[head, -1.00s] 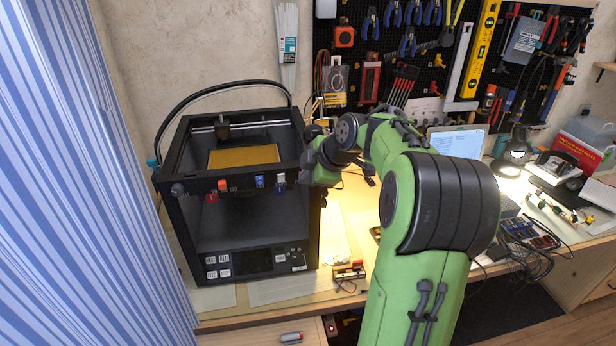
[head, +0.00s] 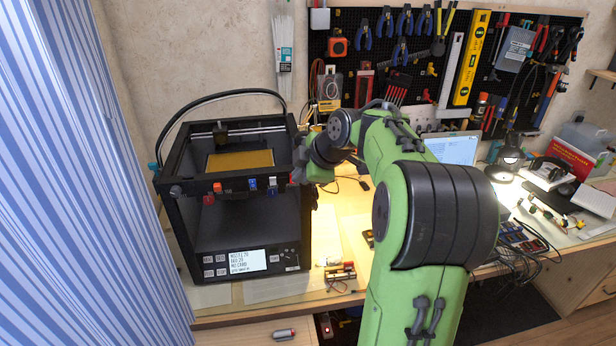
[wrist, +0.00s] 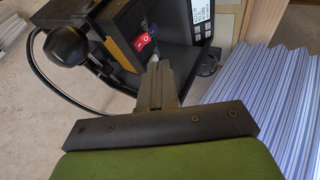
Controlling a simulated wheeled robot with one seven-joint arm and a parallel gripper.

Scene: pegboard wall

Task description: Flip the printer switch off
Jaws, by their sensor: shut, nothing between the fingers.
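The black-framed 3D printer (head: 240,215) stands at the left end of the workbench. Its screen (head: 247,261) is lit with text. In the wrist view, the red rocker switch (wrist: 143,41) with white marks sits on the printer's dark side, and the lit screen (wrist: 201,10) shows at the top. My gripper (wrist: 157,68) is shut and empty, its fingertips just below the switch in the picture. I cannot tell whether they touch it. In the head view, my gripper is at the printer's upper right edge, and its fingertips and the switch cannot be made out.
A blue-striped curtain (head: 80,180) hangs left of the printer. A pegboard (head: 345,85) with tools covers the back wall. A battery holder (head: 340,272) and cables lie on the bench right of the printer. A lamp (head: 510,158) and a laptop (head: 455,148) stand farther right.

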